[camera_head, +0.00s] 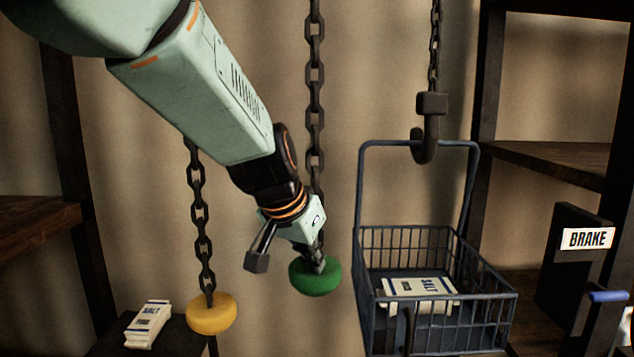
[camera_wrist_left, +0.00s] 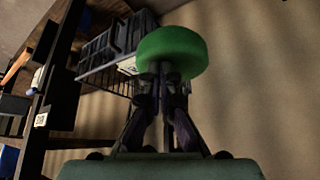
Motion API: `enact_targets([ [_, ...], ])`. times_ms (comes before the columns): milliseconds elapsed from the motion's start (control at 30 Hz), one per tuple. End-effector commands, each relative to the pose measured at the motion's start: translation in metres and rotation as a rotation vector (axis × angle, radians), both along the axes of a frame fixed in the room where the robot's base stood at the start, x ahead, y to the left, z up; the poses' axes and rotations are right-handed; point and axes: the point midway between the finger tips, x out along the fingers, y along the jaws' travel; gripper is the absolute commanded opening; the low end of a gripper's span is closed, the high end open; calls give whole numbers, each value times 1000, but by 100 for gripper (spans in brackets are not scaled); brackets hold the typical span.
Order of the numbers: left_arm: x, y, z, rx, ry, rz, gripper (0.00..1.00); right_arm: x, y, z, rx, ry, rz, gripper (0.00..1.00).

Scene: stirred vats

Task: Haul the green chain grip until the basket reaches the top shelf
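The green chain grip (camera_head: 316,277) is a thick ring-shaped knob at the lower end of a dark hanging chain (camera_head: 315,90). My left gripper (camera_head: 318,262) comes down from the upper left, its fingertips at the top of the green grip. In the left wrist view its dark fingers (camera_wrist_left: 163,75) draw close together against the green grip (camera_wrist_left: 172,50); whether they clasp it is unclear. The blue-grey wire basket (camera_head: 436,235) hangs by its handle from a hook (camera_head: 426,130), holding white SALT packs (camera_head: 418,287). My right gripper is not in view.
A yellow grip (camera_head: 211,314) hangs on another chain to the left. A BRAKE sign (camera_head: 587,238) and a blue-ended lever (camera_head: 608,296) are at the right. Dark shelves (camera_head: 555,160) flank the scene.

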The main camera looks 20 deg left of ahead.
Motion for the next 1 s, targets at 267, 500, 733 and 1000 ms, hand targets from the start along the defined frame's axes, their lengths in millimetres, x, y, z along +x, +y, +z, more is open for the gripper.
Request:
enact_targets([
  [267,0,0,-18,0,1,0,0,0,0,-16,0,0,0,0],
  [500,0,0,-33,0,1,0,0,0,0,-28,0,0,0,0],
  [733,0,0,-46,0,2,0,0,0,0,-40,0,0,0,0],
  [1000,-1,0,-63,-1,3,0,0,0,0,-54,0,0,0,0],
])
